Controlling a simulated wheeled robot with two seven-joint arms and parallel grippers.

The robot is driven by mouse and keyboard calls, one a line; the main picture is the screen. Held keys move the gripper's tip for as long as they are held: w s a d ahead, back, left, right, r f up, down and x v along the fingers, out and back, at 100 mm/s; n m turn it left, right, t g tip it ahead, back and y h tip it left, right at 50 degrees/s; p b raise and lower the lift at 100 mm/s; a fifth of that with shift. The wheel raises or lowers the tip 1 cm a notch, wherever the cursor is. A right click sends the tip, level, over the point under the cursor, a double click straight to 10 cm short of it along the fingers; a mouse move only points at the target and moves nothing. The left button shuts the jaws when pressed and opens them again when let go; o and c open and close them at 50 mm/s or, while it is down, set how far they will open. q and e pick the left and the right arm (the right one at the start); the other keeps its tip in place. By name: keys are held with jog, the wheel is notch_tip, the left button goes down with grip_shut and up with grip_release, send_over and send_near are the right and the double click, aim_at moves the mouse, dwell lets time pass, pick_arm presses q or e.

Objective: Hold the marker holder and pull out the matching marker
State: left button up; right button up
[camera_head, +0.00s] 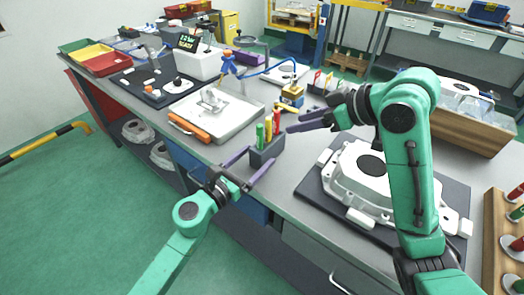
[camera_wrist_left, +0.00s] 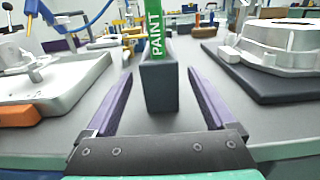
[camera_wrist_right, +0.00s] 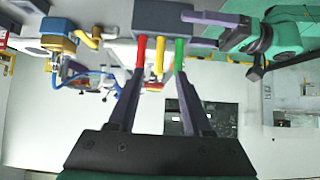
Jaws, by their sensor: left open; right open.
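The marker holder (camera_head: 266,153) is a dark grey block near the table's front edge. It holds a green marker (camera_head: 260,136), a yellow marker (camera_head: 268,129) and a red marker (camera_head: 277,123), all upright. My left gripper (camera_head: 262,165) is open with its purple fingers on either side of the holder. In the left wrist view the holder (camera_wrist_left: 159,88) stands between the fingers, with gaps visible, and the green marker (camera_wrist_left: 155,28) reads PAINT. My right gripper (camera_head: 300,122) is open beside the markers. In the right wrist view the red (camera_wrist_right: 141,55), yellow (camera_wrist_right: 159,58) and green markers point toward it.
A large white casting (camera_head: 362,180) on a dark mat stands right of the holder. A wooden rack (camera_head: 494,240) is at far right.

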aim_at(264, 150)
pick_arm(q)
jog(key=x, duration=0.4)
jog(key=shift+w+d, duration=0.1)
